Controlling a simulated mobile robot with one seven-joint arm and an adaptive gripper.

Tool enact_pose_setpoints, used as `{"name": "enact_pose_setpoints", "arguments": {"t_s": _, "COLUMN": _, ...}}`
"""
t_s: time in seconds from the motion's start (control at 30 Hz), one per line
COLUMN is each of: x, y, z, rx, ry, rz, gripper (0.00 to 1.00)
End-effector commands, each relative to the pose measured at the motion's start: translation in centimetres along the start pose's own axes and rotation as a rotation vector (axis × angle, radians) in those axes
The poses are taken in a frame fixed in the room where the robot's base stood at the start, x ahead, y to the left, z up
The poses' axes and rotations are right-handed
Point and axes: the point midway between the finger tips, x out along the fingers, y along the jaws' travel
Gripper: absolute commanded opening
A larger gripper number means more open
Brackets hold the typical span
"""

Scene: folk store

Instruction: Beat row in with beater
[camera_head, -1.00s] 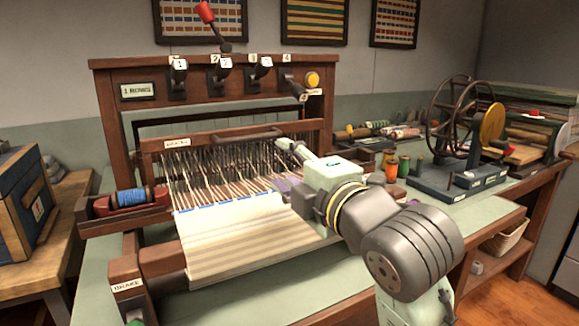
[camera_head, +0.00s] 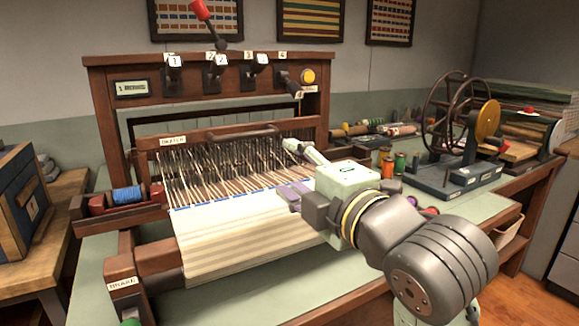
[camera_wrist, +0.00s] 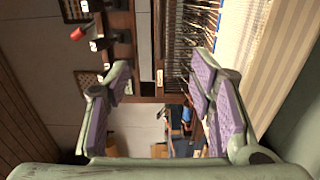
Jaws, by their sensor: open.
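The beater (camera_head: 200,142) is a brown wooden bar across the loom, with a white label at its left and a dark handle (camera_head: 243,132) on top. It stands behind the striped cloth (camera_head: 245,235), with warp threads (camera_head: 225,175) below it. A blue line marks the cloth's far edge. My gripper (camera_head: 287,168) is open and empty near the beater's right end, apart from the handle. In the wrist view my gripper (camera_wrist: 157,77) shows its two purple-padded fingers spread, with the beater's label (camera_wrist: 159,77) seen between them, farther off.
Several black levers (camera_head: 222,75) and a yellow button (camera_head: 308,76) sit on the loom's upper beam. A blue-thread shuttle (camera_head: 128,194) rests at the left. Spools (camera_head: 387,165) and a wheeled winder (camera_head: 455,125) stand at the right.

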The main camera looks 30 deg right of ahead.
Motion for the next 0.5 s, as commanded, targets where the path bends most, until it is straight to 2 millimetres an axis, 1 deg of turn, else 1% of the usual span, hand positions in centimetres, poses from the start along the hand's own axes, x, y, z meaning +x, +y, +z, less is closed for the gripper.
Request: {"name": "enact_pose_setpoints", "arguments": {"t_s": 0.5, "x": -4.1, "y": 0.0, "z": 0.0, "rx": -0.001, "ry": 0.0, "rz": 0.0, "gripper": 0.5}}
